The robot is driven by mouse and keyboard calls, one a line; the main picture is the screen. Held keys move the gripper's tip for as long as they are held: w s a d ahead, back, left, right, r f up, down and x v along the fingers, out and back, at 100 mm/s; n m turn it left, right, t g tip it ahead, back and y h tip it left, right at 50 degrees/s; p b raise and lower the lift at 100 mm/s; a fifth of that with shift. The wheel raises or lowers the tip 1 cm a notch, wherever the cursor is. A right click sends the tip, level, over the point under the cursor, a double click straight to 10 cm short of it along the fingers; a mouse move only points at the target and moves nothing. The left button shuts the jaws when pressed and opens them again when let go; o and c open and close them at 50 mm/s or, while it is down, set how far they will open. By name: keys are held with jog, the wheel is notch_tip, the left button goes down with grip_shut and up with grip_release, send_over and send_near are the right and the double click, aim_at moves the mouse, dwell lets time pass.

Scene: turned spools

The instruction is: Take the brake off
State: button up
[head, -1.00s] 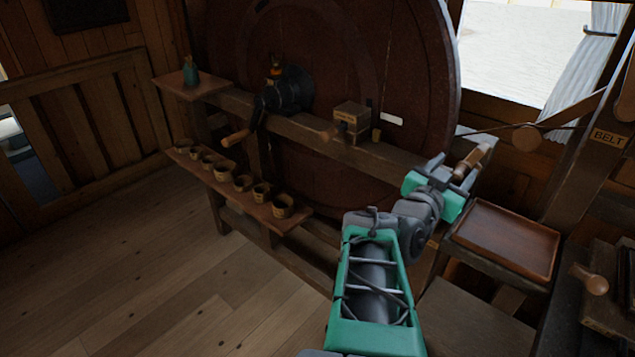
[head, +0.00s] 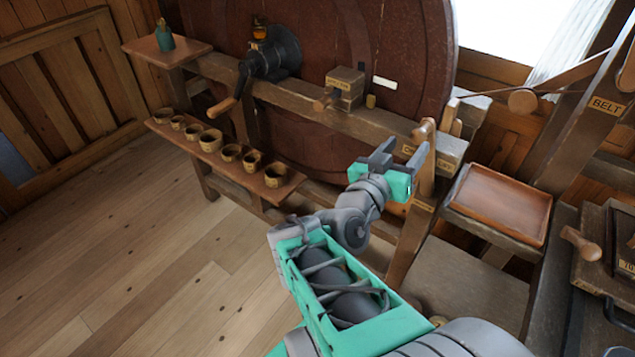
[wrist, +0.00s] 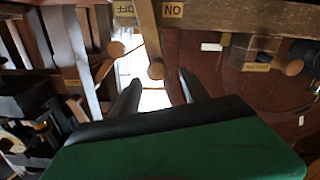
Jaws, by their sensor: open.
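The brake lever is a wooden bar with a rounded end (head: 425,132) near the right end of the heavy beam in the head view. In the wrist view the lever (wrist: 149,38) passes between an OFF label (wrist: 124,8) and an ON label (wrist: 172,10). I cannot tell which label it is set to. My gripper (head: 400,155) is open and empty just in front of the lever, a little to its left. In the wrist view the lever's knob lies just past the gap between my fingertips (wrist: 160,85). I see no clear contact.
The beam (head: 300,108) carries a crank (head: 262,65) and a box with a wooden knob (head: 345,88), in front of a large brown wheel (head: 420,60). A shelf holds several small cups (head: 231,152). An empty wooden tray (head: 500,200) stands right of my gripper. Open floor lies left.

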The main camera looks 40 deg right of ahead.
jog(key=w+a+f+n+t+y, duration=0.2)
jog(key=w+a+f+y, duration=0.6)
jog(key=w, duration=0.5)
jog(key=a+f+n, duration=0.1)
jog(key=a+f, duration=0.1)
jog(key=a, duration=0.1)
jog(key=shift+a+n+t+y+p, duration=0.15)
jog(key=shift+n+t+y+p, duration=0.25)
